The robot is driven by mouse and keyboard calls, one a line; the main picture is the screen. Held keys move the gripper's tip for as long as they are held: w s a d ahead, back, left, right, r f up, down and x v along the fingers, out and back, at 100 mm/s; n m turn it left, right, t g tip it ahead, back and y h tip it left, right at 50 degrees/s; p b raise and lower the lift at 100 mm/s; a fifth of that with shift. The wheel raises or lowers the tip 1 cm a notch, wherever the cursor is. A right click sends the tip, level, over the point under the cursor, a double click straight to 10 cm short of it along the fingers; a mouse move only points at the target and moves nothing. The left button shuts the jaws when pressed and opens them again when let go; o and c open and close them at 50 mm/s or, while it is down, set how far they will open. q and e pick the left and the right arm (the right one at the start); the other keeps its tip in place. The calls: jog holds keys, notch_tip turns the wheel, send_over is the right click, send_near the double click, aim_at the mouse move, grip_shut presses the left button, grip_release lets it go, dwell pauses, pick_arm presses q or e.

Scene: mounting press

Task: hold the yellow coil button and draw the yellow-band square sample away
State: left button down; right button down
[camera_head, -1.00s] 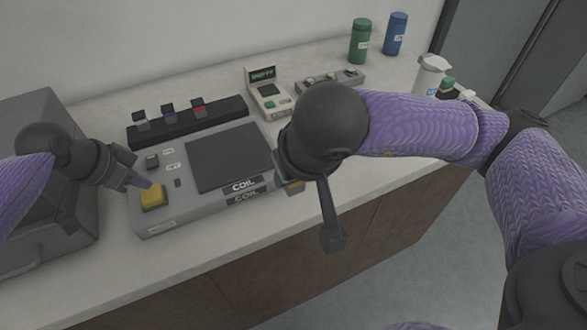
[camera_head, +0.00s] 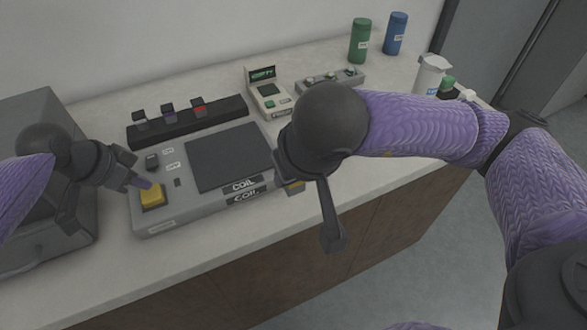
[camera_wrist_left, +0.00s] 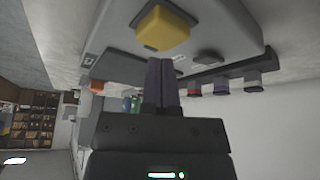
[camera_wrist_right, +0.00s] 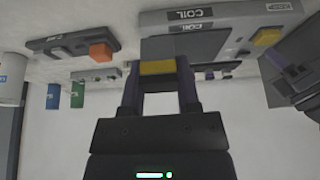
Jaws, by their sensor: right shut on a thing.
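The coil unit (camera_head: 160,222) is a grey box with a dark plate and COIL labels on the bench. Its yellow button (camera_head: 152,197) is at the left front and shows large in the left wrist view (camera_wrist_left: 163,29). My left gripper (camera_head: 146,184) is shut and empty, fingertips at the button's edge; I cannot tell how far it is pressed. The yellow-band square sample (camera_wrist_right: 158,67) is grey with a yellow band, between the fingers of my right gripper (camera_wrist_right: 158,80), close to the unit's front. In the head view my right wrist hides most of it; a bit shows (camera_head: 294,187).
A dark rack (camera_head: 188,122) with several small samples stands behind the unit. A small display device (camera_head: 267,92) and a grey button strip (camera_head: 330,82) are further right. Green (camera_head: 360,42) and blue (camera_head: 395,34) bottles stand at the back. The bench front edge is nearby.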

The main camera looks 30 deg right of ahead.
pick_arm(q)
jog(key=shift+f+b, duration=0.6)
jog(key=shift+f, duration=0.65)
pick_arm(e)
jog(key=shift+f, duration=0.7)
jog(key=shift+w, duration=0.15)
jog(key=w+a, duration=0.1)
jog(key=w, duration=0.3)
jog(key=w+a+f, duration=0.1)
jog(key=w, duration=0.4)
jog(key=w+a, duration=0.1)
jog(key=w, duration=0.4)
jog(key=shift+w+a+f, duration=0.1)
jog(key=shift+a+f, duration=0.2)
jog(key=shift+f, duration=0.05)
jog(key=w, duration=0.6)
jog(key=shift+g, duration=0.3)
jog(key=shift+d+f, duration=0.15)
jog(key=shift+f, duration=2.65)
jog(key=shift+a, duration=1)
jog(key=shift+d, duration=2.05)
